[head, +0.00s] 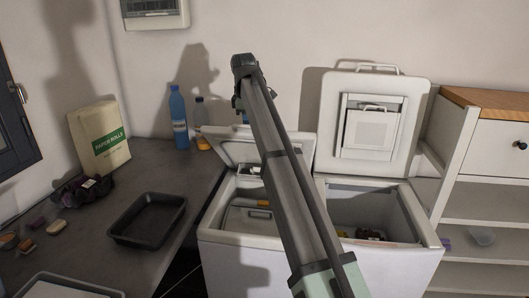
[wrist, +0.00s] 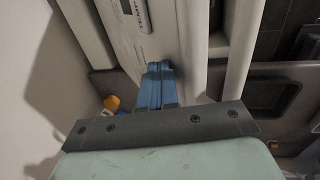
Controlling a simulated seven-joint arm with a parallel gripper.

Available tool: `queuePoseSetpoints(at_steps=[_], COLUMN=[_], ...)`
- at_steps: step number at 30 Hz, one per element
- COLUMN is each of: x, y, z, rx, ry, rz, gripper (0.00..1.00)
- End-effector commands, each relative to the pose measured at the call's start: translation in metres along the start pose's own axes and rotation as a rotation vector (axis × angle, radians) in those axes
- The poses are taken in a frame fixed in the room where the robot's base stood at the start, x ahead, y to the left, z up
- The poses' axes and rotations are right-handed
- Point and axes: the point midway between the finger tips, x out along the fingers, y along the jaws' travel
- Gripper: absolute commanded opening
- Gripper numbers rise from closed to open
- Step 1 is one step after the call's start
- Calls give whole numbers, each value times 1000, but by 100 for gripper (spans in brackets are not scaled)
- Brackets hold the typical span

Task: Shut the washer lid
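The right machine's lid (head: 331,105) stands upright against the wall, fully open. In the wrist view my gripper (wrist: 155,85) has its blue fingers together, with nothing seen between them, close by the left machine's white lid (wrist: 140,30). I cannot tell whether they touch it. In the head view the gripper is mostly hidden behind my arm.
A dark counter at left holds a black tray (head: 146,219), a paper rolls bag (head: 99,139), a blue bottle (head: 179,120) and an orange-based bottle (head: 201,136). A wooden-topped shelf unit (head: 491,101) stands at right. The wall is close behind the machines.

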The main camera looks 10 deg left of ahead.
Motion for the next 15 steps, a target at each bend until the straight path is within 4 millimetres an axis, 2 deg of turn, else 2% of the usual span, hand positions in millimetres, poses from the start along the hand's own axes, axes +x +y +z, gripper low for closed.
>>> queuePoseSetpoints(at_steps=[1,15], x=[5,33], y=[-8,-57], z=[1,1], rx=[-1,0], ry=[0,-1], rz=[-1,-1], gripper=[0,0])
